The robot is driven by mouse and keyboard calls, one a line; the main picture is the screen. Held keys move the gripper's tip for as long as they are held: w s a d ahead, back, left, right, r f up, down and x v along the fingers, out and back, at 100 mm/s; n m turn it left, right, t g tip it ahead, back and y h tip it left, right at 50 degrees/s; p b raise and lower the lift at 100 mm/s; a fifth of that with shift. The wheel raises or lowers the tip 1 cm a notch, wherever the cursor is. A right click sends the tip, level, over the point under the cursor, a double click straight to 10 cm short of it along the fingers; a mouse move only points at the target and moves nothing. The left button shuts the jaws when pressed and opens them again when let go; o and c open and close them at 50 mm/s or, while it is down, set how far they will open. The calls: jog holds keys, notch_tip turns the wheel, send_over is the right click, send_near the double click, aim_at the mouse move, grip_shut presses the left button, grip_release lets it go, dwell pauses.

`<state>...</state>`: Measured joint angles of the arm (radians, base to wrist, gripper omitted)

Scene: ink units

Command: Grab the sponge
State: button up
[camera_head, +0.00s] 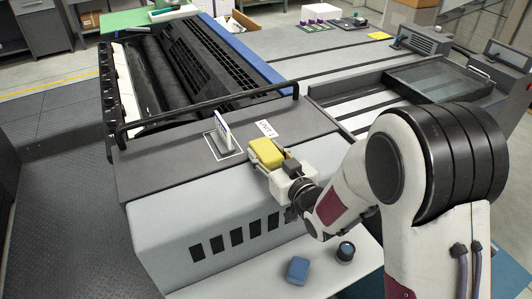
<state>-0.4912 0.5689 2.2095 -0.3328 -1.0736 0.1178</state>
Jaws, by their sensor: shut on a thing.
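A yellow sponge (265,151) is at the end of my gripper (275,163), over the dark top of the machine. My gripper is shut on the sponge, and the fingers hide part of its near side. I cannot tell whether the sponge touches the machine top below it.
A black rail (205,116) runs behind. A blue block (298,270) and a dark round knob (346,251) are on the lower light ledge (240,281).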

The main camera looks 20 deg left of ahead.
aim_at(266, 149)
jog(key=shift+r, duration=0.15)
jog(key=shift+r, duration=4.85)
